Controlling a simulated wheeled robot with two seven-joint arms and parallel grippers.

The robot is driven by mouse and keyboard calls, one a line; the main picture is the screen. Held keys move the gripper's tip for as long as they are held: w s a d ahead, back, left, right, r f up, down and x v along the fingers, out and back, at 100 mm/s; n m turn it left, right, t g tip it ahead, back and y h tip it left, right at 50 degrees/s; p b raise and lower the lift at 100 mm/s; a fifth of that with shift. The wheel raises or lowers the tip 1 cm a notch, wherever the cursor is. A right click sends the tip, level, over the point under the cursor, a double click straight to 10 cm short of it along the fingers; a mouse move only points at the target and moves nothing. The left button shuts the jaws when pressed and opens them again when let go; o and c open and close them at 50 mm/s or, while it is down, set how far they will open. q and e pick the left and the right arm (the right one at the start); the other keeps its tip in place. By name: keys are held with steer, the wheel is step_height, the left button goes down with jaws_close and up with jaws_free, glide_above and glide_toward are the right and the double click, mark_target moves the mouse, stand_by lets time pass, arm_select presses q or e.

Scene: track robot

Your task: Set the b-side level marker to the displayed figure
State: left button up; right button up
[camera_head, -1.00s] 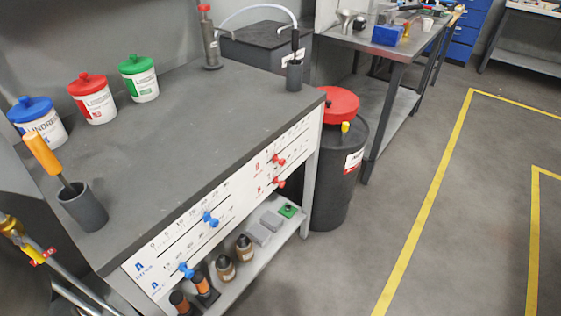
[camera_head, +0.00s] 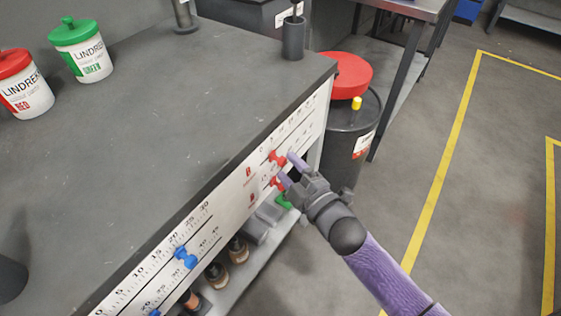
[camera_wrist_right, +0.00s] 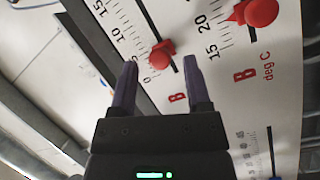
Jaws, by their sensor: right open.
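The b-side panel strip (camera_head: 246,190) on the bench front carries two red slider knobs. The upper red knob (camera_head: 277,157) shows in the right wrist view (camera_wrist_right: 160,56) near the 0 end of a scale marked 0 to 15. The lower red knob (camera_head: 277,182) shows in the wrist view (camera_wrist_right: 258,12) beside a scale labelled B, deg C. My right gripper (camera_head: 289,170) is open at the panel. In the wrist view its fingertips (camera_wrist_right: 160,72) lie either side of the upper knob's line, apart from the knob as far as I can tell. No displayed figure is legible. My left gripper is out of view.
Blue knobs (camera_head: 184,257) sit on the a-side scales to the left. Bottles (camera_head: 237,250) stand on the shelf below. A black drum with a red lid (camera_head: 350,76) stands just right of the bench. Red and green tubs (camera_head: 82,52) stand on top.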

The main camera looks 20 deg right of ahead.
mark_target(278, 159)
steer(key=shift+b+x, duration=0.3)
steer(key=shift+x, duration=1.05)
jaws_close()
steer(key=shift+r, duration=0.15)
steer(key=shift+w, duration=0.1)
